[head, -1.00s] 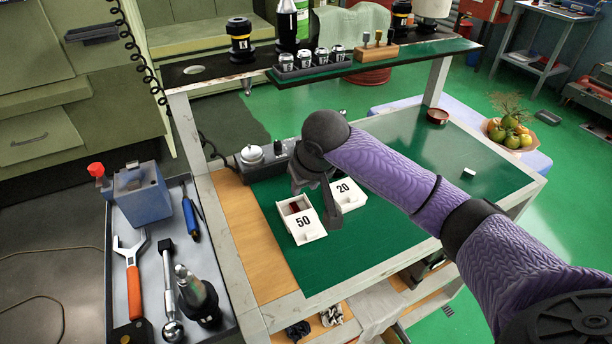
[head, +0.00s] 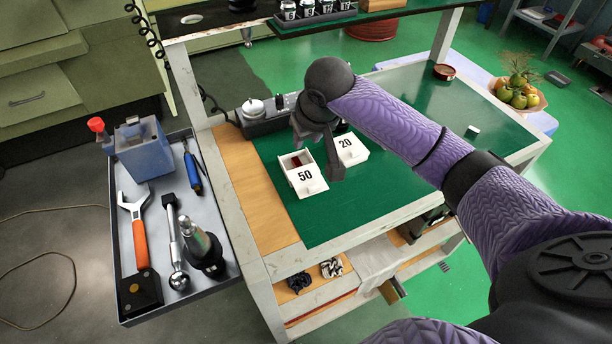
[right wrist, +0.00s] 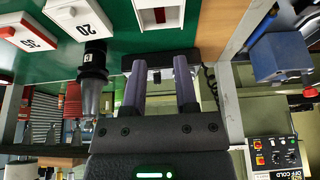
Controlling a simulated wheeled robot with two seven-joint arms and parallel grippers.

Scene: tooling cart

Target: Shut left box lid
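The left box (head: 309,186), white and marked 50, sits on the green worktop in the head view. Its top is partly open at the far end, showing something dark red inside. A white box with a dark opening (right wrist: 158,24) shows at the top of the right wrist view, beyond the fingertips. My right gripper (right wrist: 158,66) has its two fingers apart with no box between them. In the head view the right gripper (head: 328,155) hangs between the left box and the box marked 20 (head: 352,155); contact cannot be told. My left gripper is out of view.
The worktop's front middle is clear.

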